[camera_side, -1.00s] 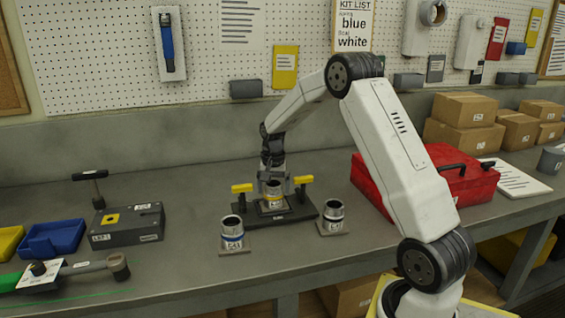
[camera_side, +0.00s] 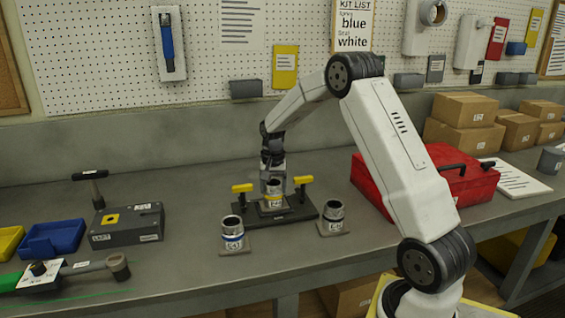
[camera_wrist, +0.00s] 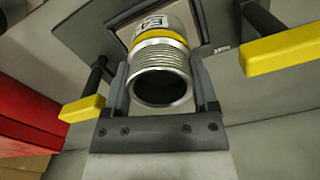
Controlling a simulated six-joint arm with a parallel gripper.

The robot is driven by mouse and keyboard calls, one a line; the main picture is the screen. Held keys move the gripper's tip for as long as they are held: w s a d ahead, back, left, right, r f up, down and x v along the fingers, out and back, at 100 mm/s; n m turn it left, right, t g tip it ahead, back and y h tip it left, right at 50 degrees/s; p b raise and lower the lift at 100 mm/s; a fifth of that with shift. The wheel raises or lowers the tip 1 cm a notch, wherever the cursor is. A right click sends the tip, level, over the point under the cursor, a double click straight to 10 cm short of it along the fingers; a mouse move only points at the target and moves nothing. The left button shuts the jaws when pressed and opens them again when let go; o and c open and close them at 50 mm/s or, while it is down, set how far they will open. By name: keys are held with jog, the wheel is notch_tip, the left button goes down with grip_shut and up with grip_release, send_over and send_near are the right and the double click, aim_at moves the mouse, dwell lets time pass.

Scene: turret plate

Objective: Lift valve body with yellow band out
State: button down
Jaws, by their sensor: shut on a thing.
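The valve body with the yellow band (camera_side: 273,192) stands upright at the dark turret plate (camera_side: 290,214) between two yellow-handled clamps (camera_side: 242,188). In the wrist view, its threaded silver mouth (camera_wrist: 160,85) faces the camera, with the yellow band and a white label behind it. My gripper (camera_side: 273,183) has come down from above; in the wrist view its two fingers (camera_wrist: 160,97) lie on either side of the threaded neck and are shut on it. The yellow clamp handles (camera_wrist: 283,50) point outward, clear of the body. The valve body's lower end is hidden in the side view.
A valve body with a blue band (camera_side: 232,233) stands on a small plate at front left, and another valve body (camera_side: 333,214) at front right. A grey block (camera_side: 127,226) is left, a red toolbox (camera_side: 440,175) right. The bench behind the turret plate is clear.

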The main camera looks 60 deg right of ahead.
jog(key=shift+r, duration=0.65)
notch_tip(320, 180, up, 2)
jog(key=s+a+r, duration=0.5)
jog(key=s+r, duration=0.4)
jog(key=s, duration=0.3)
jog(key=shift+s+a+r, duration=0.3)
jog(key=shift+s+a, duration=0.05)
jog(key=shift+a, duration=0.05)
jog(key=shift+s+a, duration=0.1)
